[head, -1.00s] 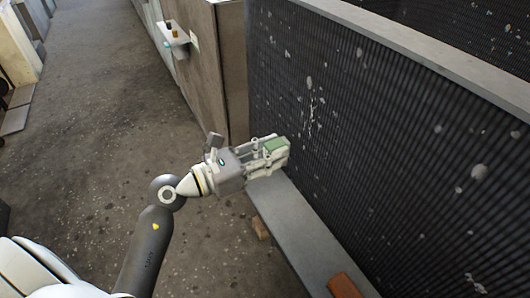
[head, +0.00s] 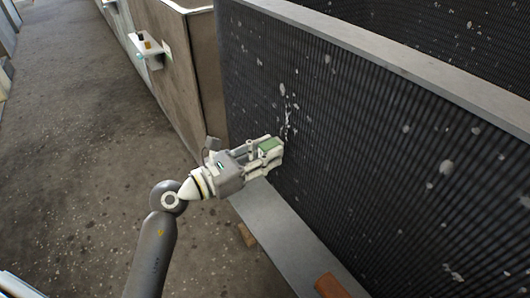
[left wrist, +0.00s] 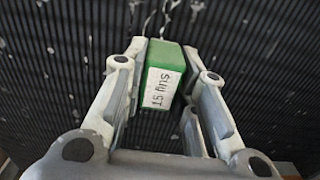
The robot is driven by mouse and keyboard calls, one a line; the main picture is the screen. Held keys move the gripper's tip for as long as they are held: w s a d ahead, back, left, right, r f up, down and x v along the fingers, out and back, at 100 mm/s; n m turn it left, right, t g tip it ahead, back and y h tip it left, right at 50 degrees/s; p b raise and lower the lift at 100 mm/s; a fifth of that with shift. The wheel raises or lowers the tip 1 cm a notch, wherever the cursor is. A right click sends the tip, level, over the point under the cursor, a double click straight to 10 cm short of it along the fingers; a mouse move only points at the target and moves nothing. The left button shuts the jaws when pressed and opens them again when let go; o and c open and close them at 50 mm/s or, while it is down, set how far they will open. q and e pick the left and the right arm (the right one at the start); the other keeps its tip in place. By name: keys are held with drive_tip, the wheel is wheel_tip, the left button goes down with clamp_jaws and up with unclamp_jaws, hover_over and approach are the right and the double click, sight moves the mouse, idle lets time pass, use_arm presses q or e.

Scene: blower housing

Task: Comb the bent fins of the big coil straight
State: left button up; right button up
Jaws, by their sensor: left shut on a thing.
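The big coil (head: 360,150) is a dark wall of fine fins with pale specks, on the right in the head view. A cluster of whitish marks (head: 290,108) shows on its face above my gripper, perhaps the bent fins. My left gripper (head: 272,156) is shut on a green fin comb (head: 270,146). In the left wrist view the comb (left wrist: 160,80) sits between the fingers, with a white label that seems to read "15 fins". The coil face (left wrist: 60,60) fills the background there. Whether the comb touches the fins I cannot tell. My right gripper is not in view.
The floor (head: 80,150) at left is clear.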

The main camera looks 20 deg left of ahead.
use_arm(q)
drive_tip(key=shift+w+d, duration=0.35)
drive_tip(key=shift+w, duration=0.15)
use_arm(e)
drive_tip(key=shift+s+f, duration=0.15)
use_arm(q)
drive_tip(key=shift+w+d, duration=0.1)
drive_tip(key=shift+w, duration=0.05)
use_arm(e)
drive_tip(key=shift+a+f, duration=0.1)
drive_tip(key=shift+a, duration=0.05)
use_arm(q)
drive_tip(key=shift+w+d, duration=0.1)
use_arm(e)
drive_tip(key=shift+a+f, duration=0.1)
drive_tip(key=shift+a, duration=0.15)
